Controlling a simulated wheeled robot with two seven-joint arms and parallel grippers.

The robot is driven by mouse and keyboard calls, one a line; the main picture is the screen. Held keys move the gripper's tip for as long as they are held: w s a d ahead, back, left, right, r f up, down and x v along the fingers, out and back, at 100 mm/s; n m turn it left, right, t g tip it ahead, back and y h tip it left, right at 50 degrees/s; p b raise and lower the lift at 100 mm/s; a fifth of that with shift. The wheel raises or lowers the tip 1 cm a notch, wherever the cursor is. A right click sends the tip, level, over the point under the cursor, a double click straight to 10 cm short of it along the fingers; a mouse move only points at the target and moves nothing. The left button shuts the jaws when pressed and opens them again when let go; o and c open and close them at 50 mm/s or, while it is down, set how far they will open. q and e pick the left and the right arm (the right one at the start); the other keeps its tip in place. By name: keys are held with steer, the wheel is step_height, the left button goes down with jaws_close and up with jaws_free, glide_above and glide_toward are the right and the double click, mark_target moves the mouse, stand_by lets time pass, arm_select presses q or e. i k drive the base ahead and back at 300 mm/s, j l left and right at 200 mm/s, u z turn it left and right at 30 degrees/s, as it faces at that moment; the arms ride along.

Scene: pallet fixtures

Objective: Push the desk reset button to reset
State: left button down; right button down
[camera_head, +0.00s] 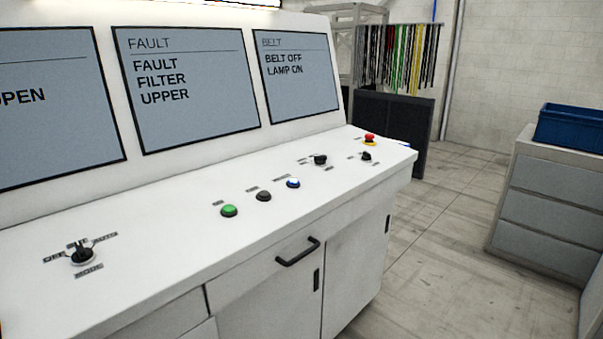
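A white control desk (170,252) runs from the lower left to the middle right. On its top are a green button (229,210), a dark grey button (264,195) and a blue button (293,183) with a bright, whitish top. Their small labels are too blurred to read, so I cannot tell by label which one is the reset button. Neither of my grippers shows in this view, and nothing touches the buttons.
A mode knob (82,253) is at left; two black knobs (320,159) (366,155) and a red mushroom button (369,139) are at right. A screen (190,90) reads "FAULT FILTER UPPER". A grey drawer cabinet (550,194) holds a blue crate (570,127). The floor between is clear.

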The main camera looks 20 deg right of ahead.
mark_target(292, 182)
steer(key=i+l, duration=0.1)
steer(key=l, duration=0.25)
steer(key=i+l+u, duration=0.15)
steer(key=l, duration=0.15)
steer(key=i+l, duration=0.1)
steer(key=l, duration=0.25)
steer(key=i+l+u, duration=0.1)
steer(key=l, duration=0.25)
